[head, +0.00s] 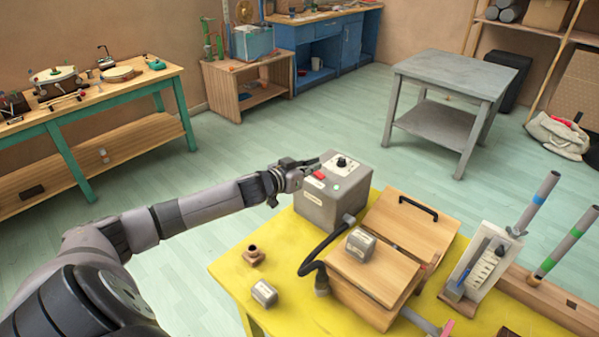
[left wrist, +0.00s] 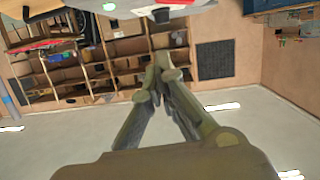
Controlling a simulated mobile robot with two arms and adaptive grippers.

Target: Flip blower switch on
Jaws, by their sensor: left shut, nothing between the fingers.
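The blower is a grey metal box (head: 330,208) on the yellow table in the head view. Its top carries a red switch (head: 319,175), a black knob and a small green light (head: 335,187). Which way the switch is set is too small to tell. My left gripper (head: 312,163) is shut and empty, at the left edge of the box top, close beside the switch; contact cannot be told. My right gripper is not in view.
The yellow table (head: 237,268) also holds a wooden box (head: 412,225) with a black handle, a black hose (head: 310,266), a small grey block (head: 264,292) and a white panel (head: 478,268) with a slider. A grey table (head: 455,70) stands behind, across open floor.

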